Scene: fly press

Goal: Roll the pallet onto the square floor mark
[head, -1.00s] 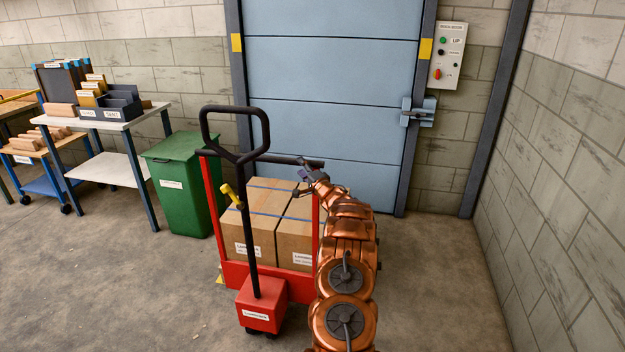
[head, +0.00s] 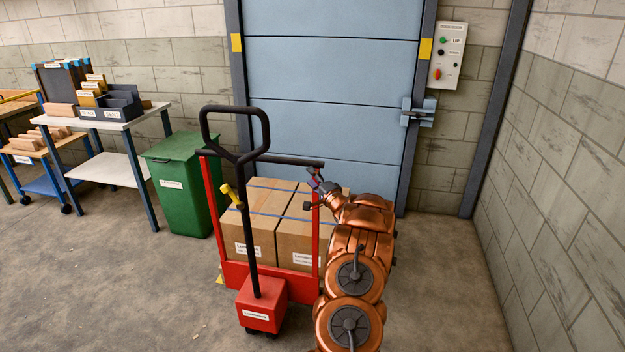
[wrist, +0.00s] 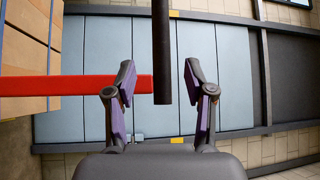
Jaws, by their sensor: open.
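The pallet truck is red, with a base (head: 262,307), a tall black looped handle (head: 251,158) and red posts joined by a black crossbar (head: 290,160). Cardboard boxes (head: 250,222) sit on it, before the blue door. My gripper (head: 311,190) is open at the right post, just below the crossbar's right end. In the wrist view the bar's end (wrist: 161,50) shows between the open fingers (wrist: 159,78), with the red post (wrist: 70,85) running behind the left finger. I cannot tell whether they touch. A small yellow patch (head: 219,280) shows at the truck's left; the square mark is not clearly visible.
A green bin (head: 180,190) stands left of the truck, beside a white table (head: 115,122) with trays. A brick wall (head: 570,170) bounds the right. A control panel (head: 448,55) hangs right of the door. Floor at front left and right is clear.

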